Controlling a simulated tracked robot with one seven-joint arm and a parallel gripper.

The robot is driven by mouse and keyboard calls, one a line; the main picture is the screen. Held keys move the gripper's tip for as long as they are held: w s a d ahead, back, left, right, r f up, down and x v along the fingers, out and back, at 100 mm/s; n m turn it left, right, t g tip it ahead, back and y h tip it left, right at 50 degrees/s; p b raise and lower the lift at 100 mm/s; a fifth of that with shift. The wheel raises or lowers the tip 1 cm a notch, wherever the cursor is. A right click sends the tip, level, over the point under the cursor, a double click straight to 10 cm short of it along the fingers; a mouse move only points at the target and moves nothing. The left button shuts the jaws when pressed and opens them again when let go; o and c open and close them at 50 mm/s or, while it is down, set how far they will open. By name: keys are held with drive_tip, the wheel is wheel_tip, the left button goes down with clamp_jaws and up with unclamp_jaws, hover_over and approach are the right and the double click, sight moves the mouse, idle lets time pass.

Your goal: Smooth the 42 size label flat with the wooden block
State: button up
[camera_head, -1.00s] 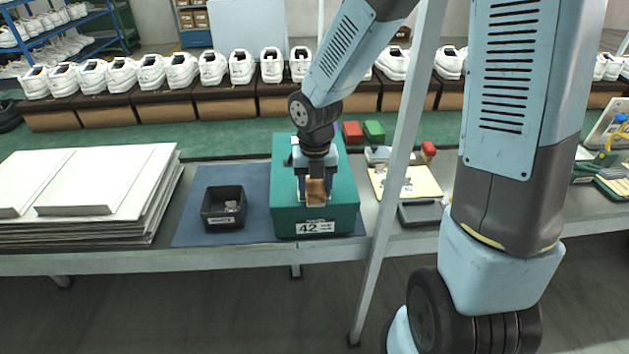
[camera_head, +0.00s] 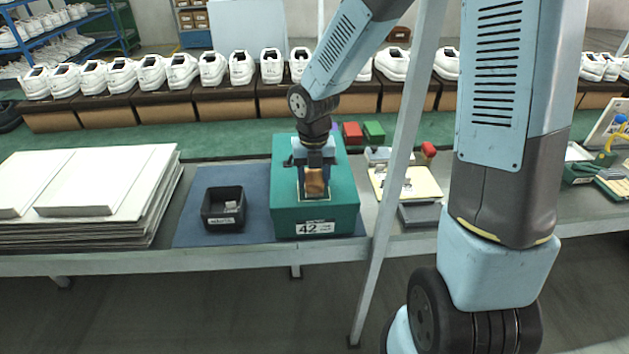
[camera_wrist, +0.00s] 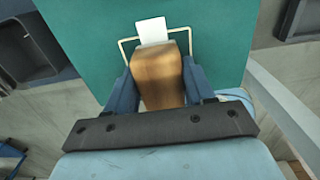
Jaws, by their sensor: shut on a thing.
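The green box (camera_head: 284,215) stands on the blue mat, with a white label marked 42 (camera_head: 315,228) low on its front. My gripper (camera_head: 314,185) is shut on the wooden block (camera_head: 314,180), in front of the box's upper part in the head view. In the wrist view, the block (camera_wrist: 158,75) sits between the fingers over the green surface (camera_wrist: 85,25). A blank-looking white piece (camera_wrist: 152,30) shows just past the block's far end, crossing a pale outline. The block hides part of that outline. I cannot tell whether the block touches the box.
A black bin (camera_head: 223,207) stands left of the box on the blue mat (camera_head: 190,230). White flat boards (camera_head: 95,190) are stacked farther left. A slanted grey post (camera_head: 385,190) rises close to the right of the box. A yellow pad (camera_head: 420,183) lies beyond it.

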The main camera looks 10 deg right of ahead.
drive_tip(key=shift+r, duration=0.1)
drive_tip(key=shift+r, duration=2.9)
drive_tip(key=shift+r, duration=1.5)
